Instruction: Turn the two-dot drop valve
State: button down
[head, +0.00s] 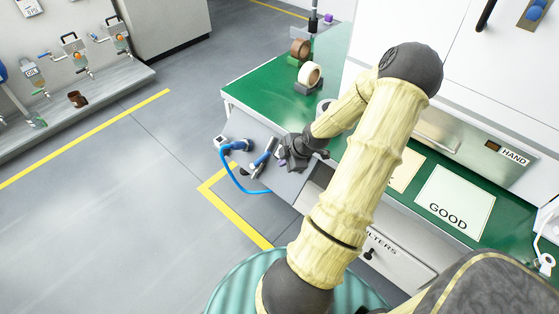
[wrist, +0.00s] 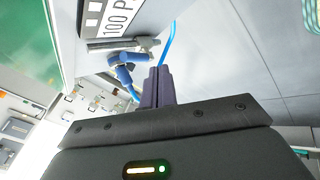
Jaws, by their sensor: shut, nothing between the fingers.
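Several small valve assemblies stand along the left wall in the head view, among them a left one (head: 33,73), a middle one (head: 75,50) and a right one (head: 117,37). Their dot marks are too small to read, so I cannot tell which has two dots. My gripper (head: 281,155) is at the front left end of the green bench, far from that wall. In the wrist view my gripper (wrist: 158,84) has its fingers together with nothing between them. A blue fitting (wrist: 123,74) and a grey metal lever (wrist: 146,44) are just beyond the fingertips.
The green bench (head: 262,87) carries tape rolls (head: 309,74) and a "GOOD" sheet (head: 453,203). A blue hose (head: 236,182) loops from the bench end beside my gripper. A brown cup-like thing (head: 77,99) lies by the left wall. Grey floor (head: 110,200) between is clear.

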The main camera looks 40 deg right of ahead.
aim_at(261, 160)
jog(key=w+f+b, duration=0.2)
jog(key=w+f, duration=0.5)
jog(key=w, duration=0.1)
jog(key=shift+d+b, duration=0.25)
jog(key=shift+b, duration=0.15)
jog(key=shift+w+r+p, duration=0.1)
jog(key=shift+w+p, duration=0.05)
jog(key=shift+p, duration=0.15)
